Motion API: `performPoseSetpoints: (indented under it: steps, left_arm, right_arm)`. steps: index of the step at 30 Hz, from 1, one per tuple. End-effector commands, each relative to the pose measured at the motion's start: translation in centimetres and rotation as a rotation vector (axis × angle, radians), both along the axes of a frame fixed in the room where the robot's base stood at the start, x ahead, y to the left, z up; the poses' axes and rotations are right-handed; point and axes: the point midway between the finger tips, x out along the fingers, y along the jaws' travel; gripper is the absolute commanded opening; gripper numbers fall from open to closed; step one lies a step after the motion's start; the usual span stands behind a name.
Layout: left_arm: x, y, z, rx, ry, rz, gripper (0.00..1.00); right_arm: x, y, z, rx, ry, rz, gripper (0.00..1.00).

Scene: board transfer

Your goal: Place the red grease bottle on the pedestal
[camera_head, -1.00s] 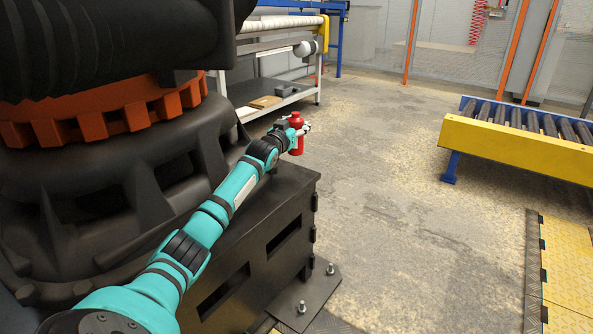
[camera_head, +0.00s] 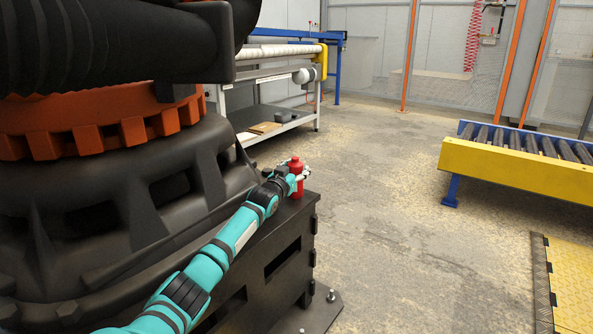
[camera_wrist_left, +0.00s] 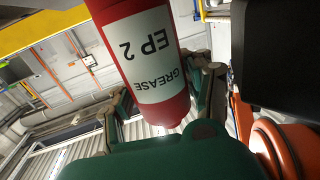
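The red grease bottle (camera_head: 296,182) is upright at the far end of my left arm, at the corner of the dark pedestal (camera_head: 262,236) beside the big black and orange machine. My left gripper (camera_head: 301,174) is shut around the bottle's body. I cannot tell whether the bottle's base touches the pedestal top or hangs just above it. In the left wrist view the bottle (camera_wrist_left: 142,50) fills the middle, with its "GREASE EP 2" label upside down. The left fingers (camera_wrist_left: 160,100) flank it. My right gripper is not in view.
The black and orange machine (camera_head: 100,125) rises close on the left of my arm. A shelf rack (camera_head: 268,128) stands behind the pedestal. A yellow-sided roller conveyor (camera_head: 515,167) is at the right. The floor between is clear.

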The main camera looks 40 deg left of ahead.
Motion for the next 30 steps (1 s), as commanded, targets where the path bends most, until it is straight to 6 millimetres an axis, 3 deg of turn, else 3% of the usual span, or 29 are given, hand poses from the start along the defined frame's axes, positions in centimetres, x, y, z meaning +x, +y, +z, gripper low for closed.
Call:
performPoseSetpoints:
  steps: [5,17,25,30]
  left_arm:
    - [0.0,0.0,0.0,0.0,0.0,0.0,0.69]
    - [-0.4,-0.2,0.3,0.0,0.001,-0.002,0.69]
    - [-3.0,-1.0,0.7,-0.001,0.002,-0.001,0.69]
    - [-5.4,-1.8,0.8,-0.002,0.003,-0.002,0.69]
  right_arm:
    - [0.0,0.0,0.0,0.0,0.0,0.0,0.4]
    - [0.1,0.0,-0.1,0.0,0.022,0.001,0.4]
    - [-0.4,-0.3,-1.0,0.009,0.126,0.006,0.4]
    - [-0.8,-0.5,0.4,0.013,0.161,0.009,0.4]
